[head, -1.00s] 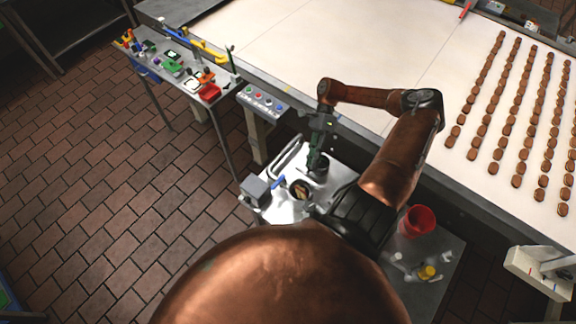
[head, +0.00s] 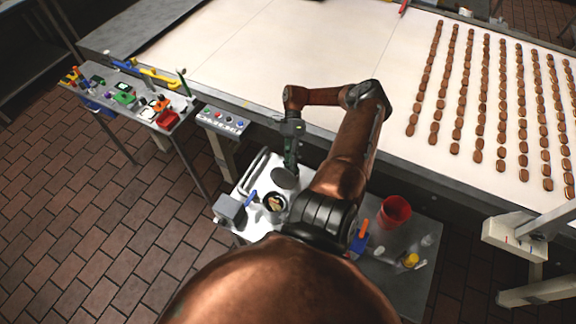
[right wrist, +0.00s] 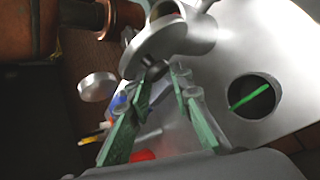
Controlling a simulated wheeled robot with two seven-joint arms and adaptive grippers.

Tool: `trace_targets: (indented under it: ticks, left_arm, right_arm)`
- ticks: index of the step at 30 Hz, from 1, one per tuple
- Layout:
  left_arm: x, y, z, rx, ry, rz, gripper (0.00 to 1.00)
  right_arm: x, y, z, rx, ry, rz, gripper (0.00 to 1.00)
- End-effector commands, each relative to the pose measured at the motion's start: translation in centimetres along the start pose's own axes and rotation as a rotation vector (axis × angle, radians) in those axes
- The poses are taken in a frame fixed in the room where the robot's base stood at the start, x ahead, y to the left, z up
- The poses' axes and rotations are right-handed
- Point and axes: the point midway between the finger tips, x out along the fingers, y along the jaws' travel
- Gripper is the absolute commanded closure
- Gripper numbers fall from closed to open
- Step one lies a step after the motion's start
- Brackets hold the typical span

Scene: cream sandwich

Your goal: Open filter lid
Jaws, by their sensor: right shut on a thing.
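My right gripper (head: 288,160) reaches down over the metal machine top (head: 240,187). In the right wrist view its green fingers (right wrist: 165,78) are closed around the small dark knob of a round grey metal lid (right wrist: 152,48). In the head view the lid (head: 284,179) shows as a grey disc just below the gripper. A round dark opening (head: 275,202) with something light inside lies in front of it. The wrist view shows an opening (right wrist: 253,96) with a green strip in it, right of the fingers. Whether the lid touches its seat cannot be told. My left gripper is not in view.
A red cup (head: 394,212) and small bottles stand on the cart at right. A blue-handled part (head: 251,198) and a grey box (head: 228,208) are on the machine's left. The conveyor (head: 290,60) with rows of biscuits runs behind; a tool table (head: 125,92) stands left.

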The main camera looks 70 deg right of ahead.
Motion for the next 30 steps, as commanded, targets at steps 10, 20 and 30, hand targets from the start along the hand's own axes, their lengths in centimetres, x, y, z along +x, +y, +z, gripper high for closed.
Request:
trace_targets:
  ticks: [10,20,30]
  left_arm:
    - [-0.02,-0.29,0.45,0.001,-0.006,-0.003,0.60]
    - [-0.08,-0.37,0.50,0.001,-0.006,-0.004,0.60]
    - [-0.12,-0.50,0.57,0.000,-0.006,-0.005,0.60]
  right_arm:
    - [-0.24,-0.67,0.28,-0.003,-0.006,-0.024,1.00]
    - [-0.43,-0.56,0.33,-0.003,-0.008,-0.026,0.62]
    - [-0.64,-0.39,0.21,-0.002,-0.006,-0.021,0.62]
